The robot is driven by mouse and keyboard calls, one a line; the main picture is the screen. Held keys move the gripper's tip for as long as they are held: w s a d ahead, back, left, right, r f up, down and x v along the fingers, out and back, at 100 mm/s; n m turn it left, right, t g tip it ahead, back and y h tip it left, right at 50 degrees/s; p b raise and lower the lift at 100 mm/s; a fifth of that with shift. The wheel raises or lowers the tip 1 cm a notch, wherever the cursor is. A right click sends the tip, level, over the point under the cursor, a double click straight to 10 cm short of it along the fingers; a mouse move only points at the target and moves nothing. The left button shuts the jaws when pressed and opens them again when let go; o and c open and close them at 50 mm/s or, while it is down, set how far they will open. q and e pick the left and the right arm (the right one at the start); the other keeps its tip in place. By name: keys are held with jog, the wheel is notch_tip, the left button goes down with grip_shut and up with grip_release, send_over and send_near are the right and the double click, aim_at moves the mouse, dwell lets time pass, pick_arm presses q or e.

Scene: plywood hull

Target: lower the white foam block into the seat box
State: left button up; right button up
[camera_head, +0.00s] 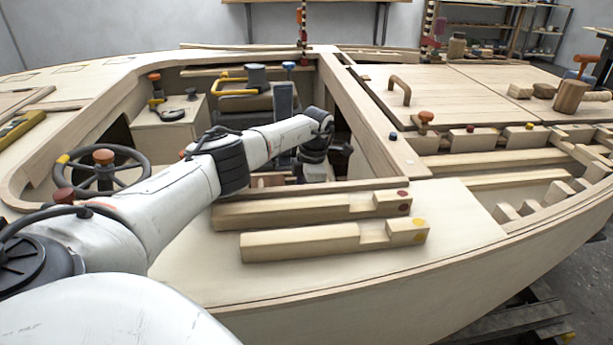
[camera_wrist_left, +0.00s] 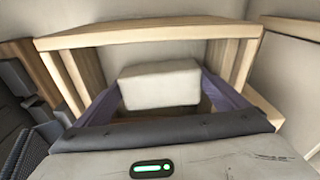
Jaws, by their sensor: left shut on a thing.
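In the left wrist view the white foam block (camera_wrist_left: 160,84) sits between the two purple-grey fingers of my left gripper (camera_wrist_left: 161,88), which is shut on it. The wooden seat box (camera_wrist_left: 150,34) frames the block, with a pale board along its far side and wooden walls left and right. The block appears within the box's outline; its depth against the rim is hard to judge, and its lower side is hidden. In the head view my left arm reaches over the cockpit edge and down inside; the gripper's fingers and the block are hidden there. My right gripper is not in view.
Two notched timbers (camera_head: 335,239) lie on the near deck beside my left arm. A steering wheel (camera_head: 104,170) stands left of the arm. The cockpit's right side board (camera_head: 365,115) rises close to my wrist.

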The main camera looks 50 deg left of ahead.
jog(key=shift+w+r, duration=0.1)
pick_arm(q)
jog(key=o, duration=0.7)
jog(key=shift+r, duration=0.1)
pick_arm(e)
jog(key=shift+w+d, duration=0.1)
pick_arm(q)
jog(key=shift+r, duration=0.4)
jog(key=r+p, duration=0.1)
jog(key=r, duration=0.4)
jog(key=w+r+p, duration=0.1)
jog(key=r, duration=0.2)
jog(key=shift+d+r+p, duration=0.25)
jog(key=shift+p, duration=0.05)
jog(key=shift+r, duration=0.4)
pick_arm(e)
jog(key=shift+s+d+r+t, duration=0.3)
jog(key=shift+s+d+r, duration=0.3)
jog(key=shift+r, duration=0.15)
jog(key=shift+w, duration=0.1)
